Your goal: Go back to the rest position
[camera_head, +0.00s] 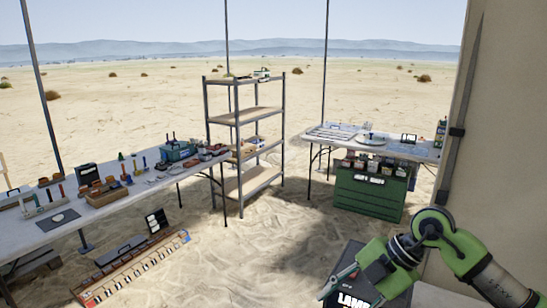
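My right arm (462,250), with green joints and a grey link, comes in from the lower right corner and bends down. Its end, with my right gripper (345,275), is low at the bottom right, over a dark case (338,292) with white lettering that begins "LAMP". The fingers are small and dark against the case, so I cannot tell if they are open or shut, or if they touch it. The case is cut off by the bottom edge. My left gripper is not in view.
A long table (62,236) with tools and trays stands at left, a flat sectioned case (130,268) on the sand below. A metal shelf (245,118) stands mid-back. Another table (425,152) stands over a green cabinet (368,193). A canvas wall (505,130) is at right. Sand between is open.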

